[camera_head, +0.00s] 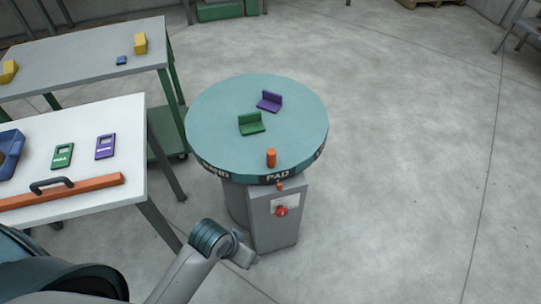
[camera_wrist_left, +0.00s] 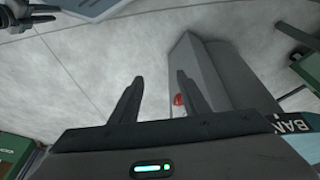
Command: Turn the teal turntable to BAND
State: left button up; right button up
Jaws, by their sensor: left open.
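The round teal turntable (camera_head: 225,115) sits on a grey pedestal (camera_head: 272,230). Its rim label PAD (camera_head: 277,176) faces front, above a small orange pointer (camera_head: 279,186) on the pedestal. The BAND label (camera_head: 215,171) is on the rim to its left, partly readable; it also shows at the right of the left wrist view (camera_wrist_left: 286,123). An orange peg (camera_head: 271,158) stands on top near PAD. My left gripper (camera_wrist_left: 160,95) is open and empty, with its fingers apart. In the head view my left arm ends low beside the pedestal; the fingertips cannot be made out there. My right gripper is not in view.
A green bracket (camera_head: 251,124) and a purple bracket (camera_head: 269,102) rest on the turntable. A red knob (camera_head: 281,211) is on the pedestal front. A white table (camera_head: 85,185) with tags and an orange bar stands left. The floor (camera_head: 410,170) at right is clear.

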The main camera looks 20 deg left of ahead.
pick_arm(q)
jog(key=w+d+r+m+g, duration=0.1)
jog(key=w+d+r+m, duration=0.1)
jog(key=w+r, duration=0.5)
jog(key=w+d+r+m+g, duration=0.1)
jog(key=w+d+r+m, duration=0.15)
jog(key=w, duration=0.75)
jog(key=w+a+r+y, duration=0.1)
jog(key=w+a+r, duration=0.2)
jog(key=w+r, duration=0.3)
jog(key=w+a+r+g, duration=0.1)
jog(key=w+a+r, duration=0.2)
jog(key=w+r, duration=0.4)
notch_tip(320, 180, up, 2)
jog(key=shift+w+a+r+y, duration=0.1)
jog(key=shift+w+a+y, duration=0.2)
jog(key=shift+a+y, duration=0.1)
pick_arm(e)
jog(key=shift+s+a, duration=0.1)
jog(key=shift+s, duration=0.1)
pick_arm(q)
jog(key=shift+n, duration=0.25)
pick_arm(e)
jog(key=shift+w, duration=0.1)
